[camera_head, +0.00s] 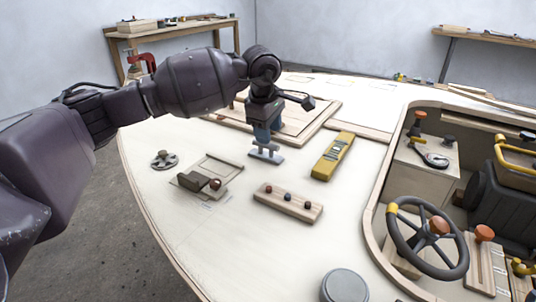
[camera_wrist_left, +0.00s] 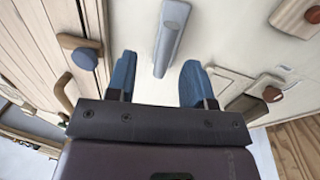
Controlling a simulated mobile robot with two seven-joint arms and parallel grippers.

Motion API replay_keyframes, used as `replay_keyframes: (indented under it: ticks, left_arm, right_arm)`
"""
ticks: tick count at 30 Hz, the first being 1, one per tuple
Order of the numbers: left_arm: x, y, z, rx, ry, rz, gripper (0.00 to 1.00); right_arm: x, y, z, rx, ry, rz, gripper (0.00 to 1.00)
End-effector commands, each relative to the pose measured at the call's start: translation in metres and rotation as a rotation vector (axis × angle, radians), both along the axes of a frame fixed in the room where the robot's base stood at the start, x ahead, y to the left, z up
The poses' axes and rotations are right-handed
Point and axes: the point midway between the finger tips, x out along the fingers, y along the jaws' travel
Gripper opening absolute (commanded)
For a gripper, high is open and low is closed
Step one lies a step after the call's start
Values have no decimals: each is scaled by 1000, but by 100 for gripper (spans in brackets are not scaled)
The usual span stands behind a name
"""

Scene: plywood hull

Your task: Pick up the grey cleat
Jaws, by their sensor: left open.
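The grey cleat (camera_head: 267,155) stands on the pale plywood deck (camera_head: 225,240), directly below my left gripper (camera_head: 264,133). In the left wrist view the cleat (camera_wrist_left: 171,38) is a long grey bar lying beyond the fingertips, in line with the gap between them. My left gripper (camera_wrist_left: 157,80) is open, with its two blue fingers apart and nothing between them. The lower part of the cleat is hidden in the wrist view. My right gripper is not in view.
A yellow level (camera_head: 333,156) lies right of the cleat. A wooden strip with dark knobs (camera_head: 287,203) is in front, and a latch plate (camera_head: 200,183) and grey round fitting (camera_head: 164,160) are left. A framed hatch (camera_head: 310,122) lies behind. The cockpit with a steering wheel (camera_head: 427,239) is right.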

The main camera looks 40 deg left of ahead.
Motion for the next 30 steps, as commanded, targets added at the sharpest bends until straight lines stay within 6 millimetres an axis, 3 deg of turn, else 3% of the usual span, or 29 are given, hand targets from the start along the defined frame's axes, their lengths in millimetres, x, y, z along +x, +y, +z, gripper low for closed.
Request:
replay_keyframes:
  ticks: [5, 14, 23, 30]
  left_arm:
    - [0, 0, -11, 0, 0, 0, 48]
    - [2, 0, -52, 0, 5, 0, 48]
    - [4, 0, -51, 0, -6, 0, 48]
    - [3, 0, -52, -1, -4, 0, 11]
  right_arm:
    - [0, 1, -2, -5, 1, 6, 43]
    - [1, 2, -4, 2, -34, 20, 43]
    - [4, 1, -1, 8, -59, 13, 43]
    - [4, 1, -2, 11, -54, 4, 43]
